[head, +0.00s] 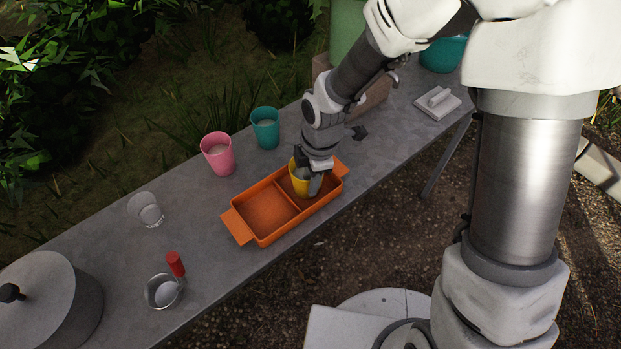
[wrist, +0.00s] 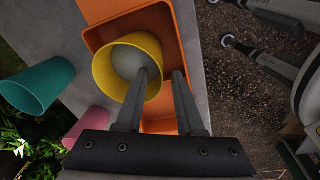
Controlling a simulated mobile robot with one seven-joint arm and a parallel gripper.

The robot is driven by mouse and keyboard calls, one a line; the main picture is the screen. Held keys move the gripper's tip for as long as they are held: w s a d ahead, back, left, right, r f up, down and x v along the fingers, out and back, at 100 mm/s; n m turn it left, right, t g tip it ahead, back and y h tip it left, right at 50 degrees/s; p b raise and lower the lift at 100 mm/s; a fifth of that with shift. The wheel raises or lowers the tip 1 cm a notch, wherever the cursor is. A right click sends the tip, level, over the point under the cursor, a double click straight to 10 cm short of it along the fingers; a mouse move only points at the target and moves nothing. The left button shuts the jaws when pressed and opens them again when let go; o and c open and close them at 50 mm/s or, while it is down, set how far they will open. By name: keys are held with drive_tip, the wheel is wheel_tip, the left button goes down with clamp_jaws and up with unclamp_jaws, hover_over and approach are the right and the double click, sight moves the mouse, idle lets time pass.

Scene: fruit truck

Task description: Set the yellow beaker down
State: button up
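The yellow beaker (head: 297,177) is upright in the right-hand compartment of the orange two-compartment tray (head: 235,226); I cannot see its base clearly. In the wrist view the beaker (wrist: 102,75) shows from above with a pale grey inside, within the tray's walls (wrist: 184,30). My gripper (head: 316,184) is down at the beaker's rim. In the wrist view my gripper (wrist: 160,75) has one finger inside the beaker and the other outside its wall. The fingers are apart, with a visible gap beside the thin wall.
A pink cup (head: 217,155) and a teal cup (head: 265,128) stand behind the tray. A clear glass (head: 148,211), a metal cup (head: 161,292) with a red-handled item (head: 175,264) and a grey pot (head: 55,300) are left. The tray's left compartment is empty.

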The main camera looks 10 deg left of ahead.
drive_tip(key=d+r+m+t+p, duration=0.1)
drive_tip(key=d+r+m, duration=0.25)
drive_tip(key=r, duration=0.45)
drive_tip(key=d+r+m+p, duration=0.15)
drive_tip(key=d+r, duration=0.25)
drive_tip(key=r, duration=0.5)
drive_tip(key=s+d+r+m+t, duration=0.2)
drive_tip(key=s+d+r+m, duration=0.3)
drive_tip(key=d+m, duration=0.2)
drive_tip(key=s+d+r+m+t+h, duration=0.1)
drive_tip(key=s+d+r+m, duration=0.4)
drive_tip(key=m, duration=0.6)
drive_tip(key=shift+s+d+r+t, duration=0.2)
drive_tip(key=shift+d+r+t, duration=0.4)
drive_tip(key=shift+d, duration=0.7)
